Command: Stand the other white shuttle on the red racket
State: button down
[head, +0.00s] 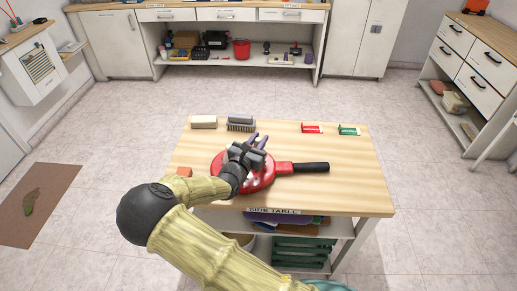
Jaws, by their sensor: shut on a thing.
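The red racket (262,182) lies flat on the side table, its black handle (312,168) pointing right. My gripper (257,143) is over the far part of the racket's head, its purple-grey fingers pointing away from me. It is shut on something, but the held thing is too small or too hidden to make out. My wrist and arm cover part of the racket's head. No white shuttle can be told clearly; small pale marks show at the racket's left side, and I cannot tell what they are.
On the side table (360,195) are a pale block (204,122), a grey brush-like block (241,123), a red item (312,128), a green item (349,130) and an orange-brown block (184,172). The tabletop right of the handle is clear.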

jog(key=shift+f, duration=0.15)
jog(key=shift+f, duration=1.75)
jog(key=shift+f, duration=0.15)
jog(key=c, duration=1.3)
grip_release()
jog(key=shift+o, duration=0.2)
